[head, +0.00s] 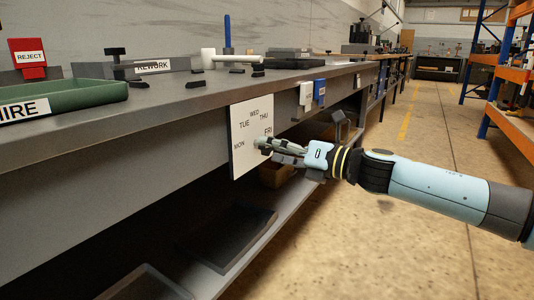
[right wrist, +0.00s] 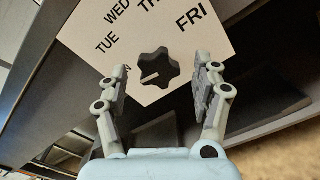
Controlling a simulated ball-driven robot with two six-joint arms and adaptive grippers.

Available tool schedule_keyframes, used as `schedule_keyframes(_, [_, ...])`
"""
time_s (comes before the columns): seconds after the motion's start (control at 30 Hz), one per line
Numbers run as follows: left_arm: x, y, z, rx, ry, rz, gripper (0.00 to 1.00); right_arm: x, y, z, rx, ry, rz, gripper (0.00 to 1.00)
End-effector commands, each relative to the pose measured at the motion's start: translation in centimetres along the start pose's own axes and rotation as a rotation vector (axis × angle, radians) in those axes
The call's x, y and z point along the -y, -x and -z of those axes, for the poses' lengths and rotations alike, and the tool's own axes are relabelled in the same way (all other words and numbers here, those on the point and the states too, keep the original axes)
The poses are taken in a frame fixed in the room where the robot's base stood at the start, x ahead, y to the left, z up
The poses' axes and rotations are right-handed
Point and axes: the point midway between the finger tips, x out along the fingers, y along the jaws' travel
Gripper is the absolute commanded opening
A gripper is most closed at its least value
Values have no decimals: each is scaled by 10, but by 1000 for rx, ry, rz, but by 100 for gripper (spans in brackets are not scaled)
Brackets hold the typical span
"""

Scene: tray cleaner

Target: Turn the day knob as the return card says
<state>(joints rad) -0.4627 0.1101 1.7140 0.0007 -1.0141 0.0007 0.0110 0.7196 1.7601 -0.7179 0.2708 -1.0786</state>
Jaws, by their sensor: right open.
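The day dial plate (head: 243,122) is a white panel on the bench's front edge, lettered MON, TUE, WED, THU and FRI. The day knob (right wrist: 158,67) is dark and lobed, on that plate in the right wrist view, with a paler patch at its lower left. I cannot tell which day it points to. My right gripper (head: 264,149) is open in front of the plate and hides the knob in the head view. In the wrist view its fingers (right wrist: 166,78) stand apart on either side of the knob, with gaps. No return card is readable. My left gripper is out of view.
A white tag (head: 305,94) and a blue tag (head: 319,89) hang on the bench front right of the plate. A green tray (head: 75,97), a red REJECT block (head: 28,72) and a REWORK holder (head: 155,67) are on the bench top (head: 190,98). The aisle floor at right is clear.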

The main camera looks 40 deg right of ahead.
Motion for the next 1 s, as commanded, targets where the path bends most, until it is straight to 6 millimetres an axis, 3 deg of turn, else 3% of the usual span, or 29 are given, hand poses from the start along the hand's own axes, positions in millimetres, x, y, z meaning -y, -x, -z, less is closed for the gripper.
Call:
schedule_keyframes(0.23, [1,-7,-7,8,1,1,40,-1,-19,-2,2,-1,-1,66])
schedule_keyframes(0.63, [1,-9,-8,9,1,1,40,0,-23,0,-2,-2,1,66])
schedule_keyframes(1.0, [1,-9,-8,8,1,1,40,0,-23,0,-2,-2,1,18])
